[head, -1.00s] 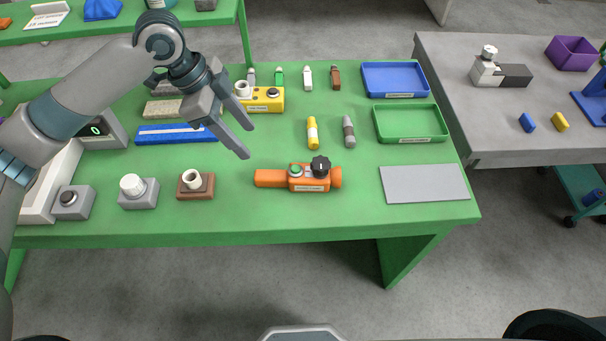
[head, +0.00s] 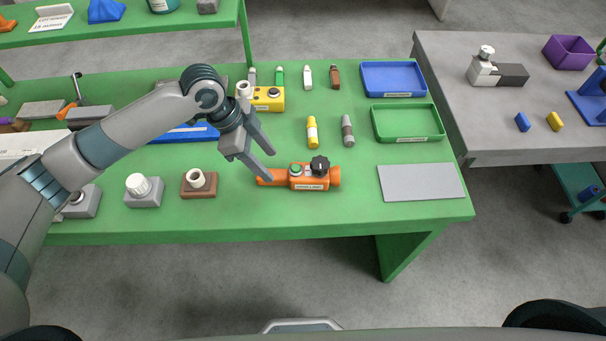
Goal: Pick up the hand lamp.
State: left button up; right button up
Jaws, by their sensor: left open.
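The hand lamp is an orange, roughly cylindrical body (head: 311,179) lying on its side on the green table. It has a black knob and a green button on top and a white label on its front. Its narrower handle end points left. My left gripper (head: 270,167) is open and empty, with its fingertips at the left end of the handle. One finger overlaps the handle's end in the picture; I cannot tell how high above it the fingers are. My right gripper is not in view.
A brown block with a white socket (head: 198,183) stands left of the lamp. A grey plate (head: 421,182) lies to the right, with a green tray (head: 408,123) beyond. The table is clear just around the lamp.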

aim_at(279, 173)
pick_arm(q)
jog(key=shift+d+f+p, duration=0.15)
jog(key=shift+f+p, duration=0.15)
jog(key=shift+p, duration=0.1)
jog(key=p+x, duration=0.2)
jog(key=x, duration=0.2)
jog(key=shift+w, duration=0.15)
jog(key=shift+f, duration=0.3)
jog(key=shift+c, duration=0.6)
grip_shut()
jog(key=shift+r, duration=0.2)
